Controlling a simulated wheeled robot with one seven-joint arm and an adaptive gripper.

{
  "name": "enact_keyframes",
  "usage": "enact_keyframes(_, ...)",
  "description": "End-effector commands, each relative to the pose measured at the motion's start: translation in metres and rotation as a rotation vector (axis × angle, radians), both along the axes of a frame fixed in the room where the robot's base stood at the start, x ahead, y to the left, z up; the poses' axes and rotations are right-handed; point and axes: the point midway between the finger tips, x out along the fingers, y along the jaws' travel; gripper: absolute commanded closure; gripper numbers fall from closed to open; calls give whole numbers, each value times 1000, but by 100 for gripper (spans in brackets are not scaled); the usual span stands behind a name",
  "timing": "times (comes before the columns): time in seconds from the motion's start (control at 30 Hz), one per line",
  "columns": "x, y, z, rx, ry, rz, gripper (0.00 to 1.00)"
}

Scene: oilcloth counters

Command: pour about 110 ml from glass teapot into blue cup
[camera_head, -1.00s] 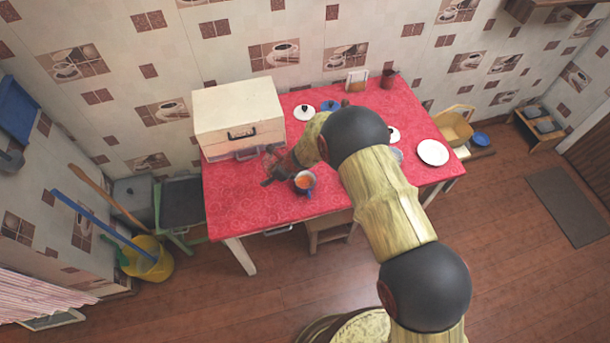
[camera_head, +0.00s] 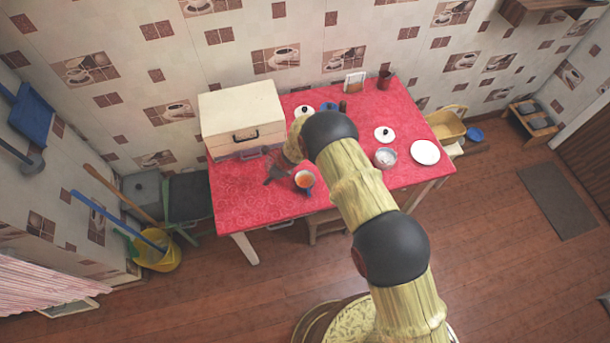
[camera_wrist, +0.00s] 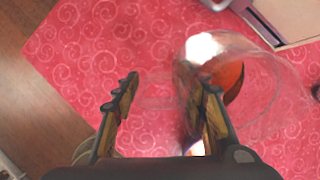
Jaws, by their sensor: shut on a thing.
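The blue cup (camera_head: 307,188) stands on the red counter near its front edge, with orange-brown liquid visible inside. The clear glass teapot (camera_wrist: 262,105) fills the right part of the wrist view, with a pool of red-orange tea in it. My gripper (camera_wrist: 165,92) is shut on the teapot, at a faint clear part between its fingers that looks like the handle. In the head view my gripper (camera_head: 272,174) is just left of the cup; the teapot there is hard to make out. Its exact tilt and whether liquid is flowing cannot be told.
A cream box with a drawer (camera_head: 240,112) stands behind my gripper at the counter's back left. A glass bowl (camera_head: 385,158), a white lid (camera_head: 384,134) and a white plate (camera_head: 425,152) are to the right. The red counter's (camera_head: 240,200) front left is clear.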

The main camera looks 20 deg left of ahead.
Motion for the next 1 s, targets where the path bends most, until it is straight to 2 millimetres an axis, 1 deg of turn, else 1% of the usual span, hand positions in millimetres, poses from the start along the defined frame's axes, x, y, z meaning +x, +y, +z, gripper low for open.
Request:
enact_keyframes(0.03,0,1,4,-6,1,2,100)
enact_keyframes(0.33,1,4,4,-44,11,4,100)
enact_keyframes(1.0,2,10,-2,-150,38,6,100)
